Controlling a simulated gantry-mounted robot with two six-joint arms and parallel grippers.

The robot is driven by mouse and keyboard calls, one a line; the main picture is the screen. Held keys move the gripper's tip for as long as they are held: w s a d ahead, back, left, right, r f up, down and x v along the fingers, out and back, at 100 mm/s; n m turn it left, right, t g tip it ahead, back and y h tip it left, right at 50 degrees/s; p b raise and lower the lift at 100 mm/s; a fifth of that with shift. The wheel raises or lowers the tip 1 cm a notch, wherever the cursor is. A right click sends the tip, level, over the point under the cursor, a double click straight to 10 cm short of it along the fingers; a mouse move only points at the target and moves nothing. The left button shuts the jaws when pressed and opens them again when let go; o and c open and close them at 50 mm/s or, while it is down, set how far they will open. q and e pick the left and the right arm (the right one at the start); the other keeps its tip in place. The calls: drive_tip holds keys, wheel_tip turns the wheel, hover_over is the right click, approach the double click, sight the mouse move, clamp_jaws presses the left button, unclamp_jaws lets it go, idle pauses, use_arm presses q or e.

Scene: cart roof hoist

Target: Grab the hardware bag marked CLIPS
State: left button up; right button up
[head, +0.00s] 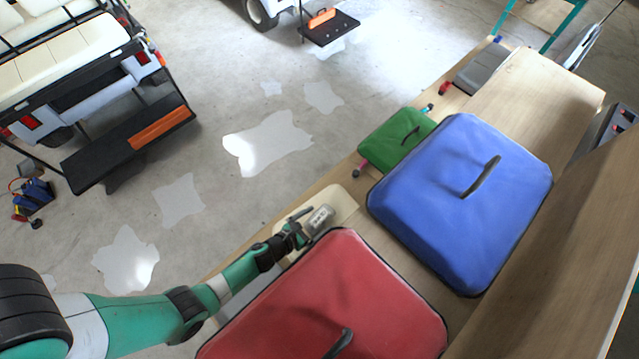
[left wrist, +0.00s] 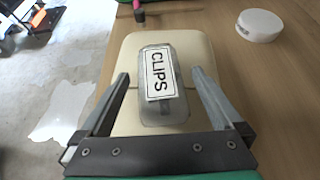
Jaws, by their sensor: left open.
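The hardware bag (left wrist: 163,85) is a grey, clear-looking pouch with a white label reading CLIPS. It lies on a cream padded block (left wrist: 127,60) in the left wrist view. In the head view the bag (head: 320,217) shows small at the tip of my left gripper (head: 306,224), over the cream block (head: 340,203). My left gripper (left wrist: 160,76) is open, with one finger on each side of the bag. I see gaps between the fingers and the bag's sides. Whether the fingertips are down at the bag's height is hard to tell. My right gripper is not in view.
A red padded case (head: 335,290) lies close beside the gripper, with a blue one (head: 460,200) and a green one (head: 397,141) farther along the wooden bench (head: 530,95). A round white object (left wrist: 259,25) sits on the bench. Carts (head: 90,75) stand on the floor beyond.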

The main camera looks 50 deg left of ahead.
sight(315, 222)
use_arm(q)
drive_tip(key=c, duration=1.5)
drive_tip(key=shift+o, duration=0.2)
drive_tip(key=shift+r+p, duration=0.45)
drive_tip(key=shift+r, duration=0.05)
drive_tip(key=r+p, duration=0.3)
drive_tip(key=r, duration=0.1)
drive_tip(key=shift+s+p, duration=0.35)
drive_tip(key=shift+p, duration=0.05)
drive_tip(key=p+v, duration=0.7)
drive_tip(key=v, duration=0.8)
drive_tip(key=shift+a+r, duration=0.15)
drive_tip(key=shift+r, duration=0.25)
